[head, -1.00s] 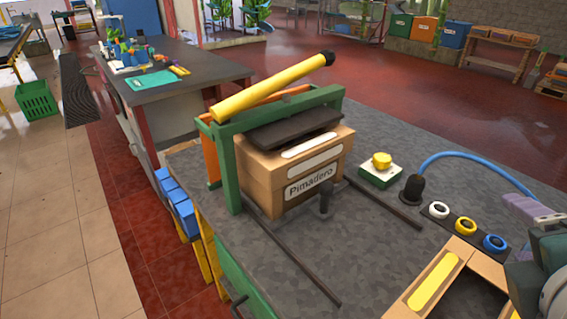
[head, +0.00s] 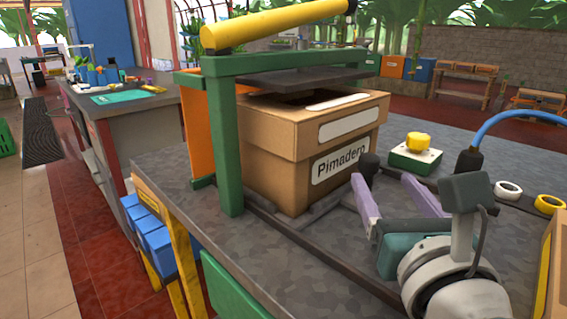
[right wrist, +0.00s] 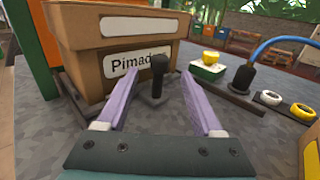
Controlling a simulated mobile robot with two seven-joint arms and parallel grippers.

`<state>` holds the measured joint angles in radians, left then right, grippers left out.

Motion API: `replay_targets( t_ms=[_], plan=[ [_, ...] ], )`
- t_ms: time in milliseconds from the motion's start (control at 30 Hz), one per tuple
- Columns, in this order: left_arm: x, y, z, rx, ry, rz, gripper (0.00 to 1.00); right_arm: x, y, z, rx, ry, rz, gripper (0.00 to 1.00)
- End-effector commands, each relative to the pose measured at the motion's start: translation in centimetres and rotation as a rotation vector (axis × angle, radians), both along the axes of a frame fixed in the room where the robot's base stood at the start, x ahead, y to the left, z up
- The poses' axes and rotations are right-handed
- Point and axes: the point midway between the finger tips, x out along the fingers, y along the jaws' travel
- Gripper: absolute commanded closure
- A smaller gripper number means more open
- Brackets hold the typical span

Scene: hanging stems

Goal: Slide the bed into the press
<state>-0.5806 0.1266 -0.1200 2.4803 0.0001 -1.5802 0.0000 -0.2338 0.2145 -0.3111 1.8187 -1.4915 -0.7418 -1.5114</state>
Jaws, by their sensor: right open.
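The press has a green frame (head: 228,150), a dark plate (head: 300,77) under its top bar and a yellow lever (head: 270,27) above. A brown carton marked "Pimadero" (head: 265,135) stands at the frame, its rear part under the plate. The dark bed (head: 325,206) is mostly hidden under the carton. Its upright black knob (head: 368,166) stands in front of the carton, and also shows in the right wrist view (right wrist: 158,68). My right gripper (head: 382,180) is open, its lilac fingers either side of the knob; contact is unclear. My left gripper is not in view.
Dark rails (head: 300,245) run along the grey bench top. A green box with a yellow button (head: 418,142) and a black plug with a blue hose (head: 469,160) stand to the right. White and yellow rings (head: 508,190) lie beyond. The bench's left edge is close to the press.

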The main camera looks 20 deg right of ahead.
Motion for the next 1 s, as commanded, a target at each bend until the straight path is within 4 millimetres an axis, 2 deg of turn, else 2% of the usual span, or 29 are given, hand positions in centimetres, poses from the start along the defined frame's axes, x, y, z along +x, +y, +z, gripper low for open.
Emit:
replay_targets(
  t_ms=[100,300,667,1000],
  plan=[
    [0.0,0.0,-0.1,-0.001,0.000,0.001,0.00,2.2,-1.0,0.0,-0.001,-0.003,-0.002,0.32],
    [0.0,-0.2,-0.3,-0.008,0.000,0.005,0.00,4.7,-1.9,0.0,0.002,-0.001,-0.001,0.32],
    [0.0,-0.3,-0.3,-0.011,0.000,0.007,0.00,5.3,-2.2,0.0,0.004,0.001,-0.002,0.32],
    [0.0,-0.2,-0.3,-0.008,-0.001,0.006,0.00,5.3,-2.2,0.0,0.004,-0.001,-0.002,0.69]
  ],
)
